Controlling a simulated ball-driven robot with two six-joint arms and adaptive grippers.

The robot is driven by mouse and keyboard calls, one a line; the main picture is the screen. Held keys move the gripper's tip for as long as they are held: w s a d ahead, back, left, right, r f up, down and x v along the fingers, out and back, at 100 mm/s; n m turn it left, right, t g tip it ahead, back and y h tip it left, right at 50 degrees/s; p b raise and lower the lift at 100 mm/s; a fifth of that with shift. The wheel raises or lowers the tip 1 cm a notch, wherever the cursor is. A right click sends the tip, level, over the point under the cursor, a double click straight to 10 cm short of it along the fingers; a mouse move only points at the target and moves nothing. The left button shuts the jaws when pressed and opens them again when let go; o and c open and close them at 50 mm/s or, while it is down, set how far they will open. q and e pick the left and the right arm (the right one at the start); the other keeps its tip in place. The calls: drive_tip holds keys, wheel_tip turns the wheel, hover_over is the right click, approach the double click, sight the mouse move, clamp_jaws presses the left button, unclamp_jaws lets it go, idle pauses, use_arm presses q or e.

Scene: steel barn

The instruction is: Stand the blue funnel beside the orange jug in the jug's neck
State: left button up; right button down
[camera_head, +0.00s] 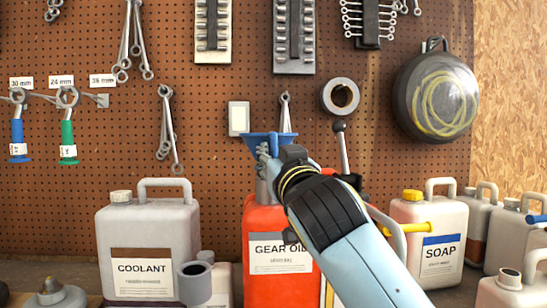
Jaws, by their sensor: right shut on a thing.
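The orange jug (262,222), labelled GEAR OIL, stands upright on the bench at the picture's centre. Its neck and part of its front are hidden behind my right arm and gripper. The blue funnel (255,138) is wide side up above the jug's top. My right gripper (266,165) reaches in from the lower right and is shut on the funnel. The funnel's lower part is hidden, so I cannot tell whether its spout is in the neck. My left gripper is not in view.
A white COOLANT jug (150,235) stands left, with a grey open-topped container (194,284) in front. A SOAP jug (440,215) with a yellow cap and more jugs stand right. Behind is a brown pegboard (90,130) hung with wrenches and other tools.

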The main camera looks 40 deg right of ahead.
drive_tip(key=shift+f+b, duration=0.8)
drive_tip(key=shift+f, duration=0.15)
drive_tip(key=c, duration=1.3)
unclamp_jaws()
drive_tip(key=shift+s, duration=0.1)
drive_tip(key=v, duration=0.7)
drive_tip(key=shift+s+a, duration=0.1)
drive_tip(key=shift+s, duration=0.1)
